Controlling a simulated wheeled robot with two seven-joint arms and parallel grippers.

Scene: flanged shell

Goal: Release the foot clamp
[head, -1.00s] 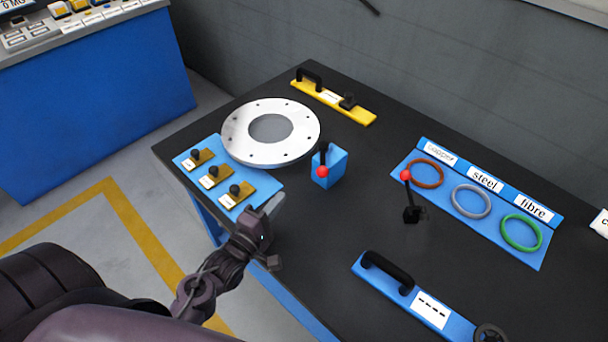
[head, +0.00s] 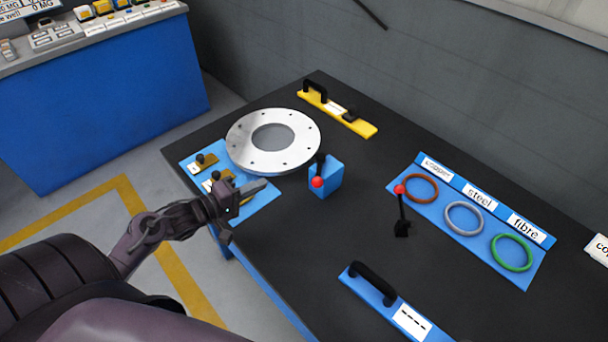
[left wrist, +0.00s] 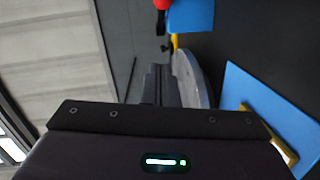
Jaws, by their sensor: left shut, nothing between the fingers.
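A blue block (head: 326,180) with a black lever and a red ball knob (head: 317,182) stands beside the white round flange (head: 240,145). The block also shows at the top of the left wrist view (left wrist: 192,15), with its red knob (left wrist: 162,3) at the frame edge. A second black lever with a red ball (head: 400,190) stands upright on the table to the right. I cannot tell from labels which one is the foot clamp. My left gripper (head: 258,188) is shut and empty, above the blue plate, left of the block and apart from it. My right gripper is out of view.
The blue plate (head: 262,205) carries several brass pieces with black knobs, partly hidden by my gripper. A yellow handled bar (head: 360,127) lies behind. Copper, steel and fibre rings (head: 464,218) lie right. A blue handled bar (head: 390,308) lies in front. The table middle is clear.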

